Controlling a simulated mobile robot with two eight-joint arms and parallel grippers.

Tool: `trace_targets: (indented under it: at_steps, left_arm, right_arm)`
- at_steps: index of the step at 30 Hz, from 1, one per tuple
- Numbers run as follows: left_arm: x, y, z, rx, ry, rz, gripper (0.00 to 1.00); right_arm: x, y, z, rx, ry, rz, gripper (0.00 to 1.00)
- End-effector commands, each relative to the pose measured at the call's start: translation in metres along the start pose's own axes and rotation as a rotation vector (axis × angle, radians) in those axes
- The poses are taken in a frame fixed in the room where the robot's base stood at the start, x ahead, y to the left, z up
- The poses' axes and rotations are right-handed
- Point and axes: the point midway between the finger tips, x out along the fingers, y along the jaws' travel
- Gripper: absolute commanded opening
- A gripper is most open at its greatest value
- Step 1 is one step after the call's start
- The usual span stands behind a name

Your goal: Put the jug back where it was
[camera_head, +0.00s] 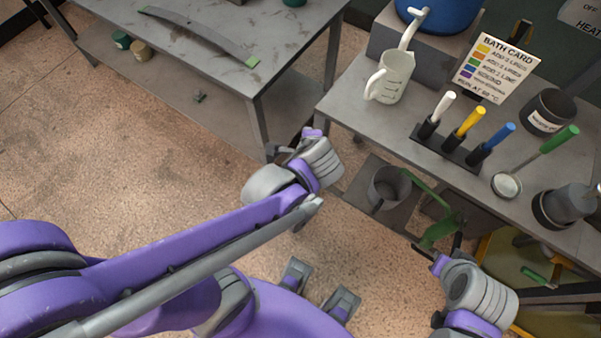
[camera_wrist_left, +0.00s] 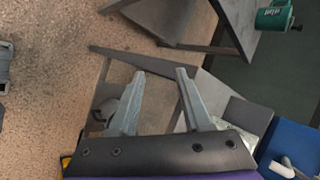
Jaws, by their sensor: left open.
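The white jug (camera_head: 396,76) stands upright on the right-hand bench, under the pale tap (camera_head: 414,27) of a blue drum (camera_head: 437,12). Its handle faces left. My left gripper (camera_head: 290,148) is left of the bench and below the jug in the head view, apart from it. In the left wrist view its two fingers (camera_wrist_left: 160,98) are spread with nothing between them. My right gripper (camera_head: 438,250) is in front of the bench, around the green handle (camera_head: 437,222) of a grey pot (camera_head: 390,188); it appears to grip this handle.
A rack (camera_head: 447,148) with white, yellow and blue-handled tools stands on the bench near the jug. A bath card (camera_head: 495,68), dark pot (camera_head: 549,112), green-handled ladle (camera_head: 507,185) and grey canister (camera_head: 563,205) are farther right.

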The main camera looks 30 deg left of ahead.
Motion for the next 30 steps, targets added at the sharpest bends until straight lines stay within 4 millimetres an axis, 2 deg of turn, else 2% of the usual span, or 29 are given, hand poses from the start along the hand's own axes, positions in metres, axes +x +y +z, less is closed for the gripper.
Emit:
trace_targets:
  at_steps: [1, 6, 9, 12, 22, 27, 30]
  left_arm:
    - [-0.009, 0.013, 0.013, -0.17, 0.021, 0.071, 0.49]
    - [-0.04, 0.052, 0.025, -0.703, 0.082, 0.294, 0.49]
    - [-0.053, 0.065, 0.025, -0.911, 0.096, 0.383, 0.49]
    - [-0.062, 0.071, 0.023, -1.031, 0.103, 0.435, 0.49]
    - [-0.065, 0.073, 0.021, -1.075, 0.106, 0.456, 0.49]
    - [-0.078, 0.056, 0.019, -1.076, 0.115, 0.45, 0.49]
    - [-0.078, 0.056, 0.019, -1.076, 0.115, 0.45, 0.49]
  right_arm:
    - [0.0, 0.0, 0.0, 0.0, 0.0, 0.0, 0.0]
    - [0.0, 0.0, 0.0, 0.0, 0.0, 0.0, 0.0]
    - [0.0, 0.0, 0.0, 0.0, 0.0, 0.0, 0.0]
    - [0.0, 0.0, 0.0, 0.0, 0.0, 0.0, 0.0]
    - [0.0, 0.0, 0.0, 0.0, 0.0, 0.0, 0.0]
    - [-0.017, 0.0, -0.014, 0.0, 0.01, 0.0, 0.0]
    - [-0.017, 0.0, -0.014, 0.0, 0.01, 0.0, 0.0]
